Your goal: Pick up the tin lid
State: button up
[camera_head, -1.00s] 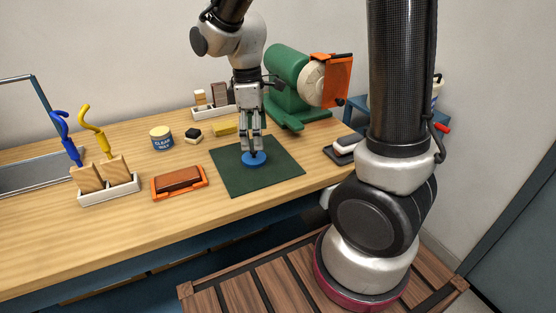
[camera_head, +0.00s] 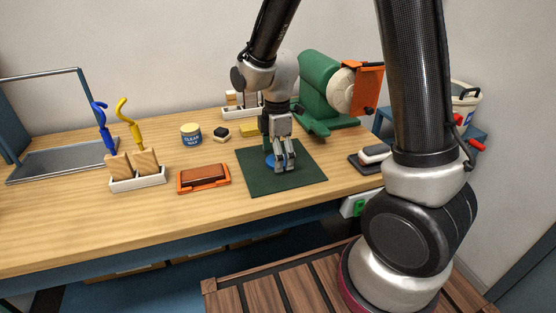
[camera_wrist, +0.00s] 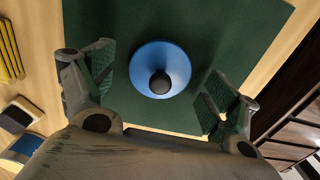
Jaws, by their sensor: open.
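The tin lid is a round blue disc with a black knob and lies flat on the dark green mat (camera_head: 300,182). In the head view the lid (camera_head: 268,160) is partly hidden behind my gripper (camera_head: 286,169). In the wrist view the whole lid (camera_wrist: 145,58) shows between and beyond my fingers. My gripper (camera_wrist: 155,84) is open, with one finger to the left of the lid and one to the lower right. Nothing is held. The head view shows the fingers in front and slightly right of the lid; their exact height above the mat is unclear.
A labelled tin (camera_head: 191,135), a black-topped block (camera_head: 221,134) and a yellow block (camera_head: 249,130) stand behind left. An orange tray with a brown block (camera_head: 203,178) lies left of the mat.

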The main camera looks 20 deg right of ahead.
jog(key=shift+f, duration=0.1)
jog(key=shift+c, duration=0.5)
jog(key=c, duration=0.8)
jog(key=shift+c, duration=0.2)
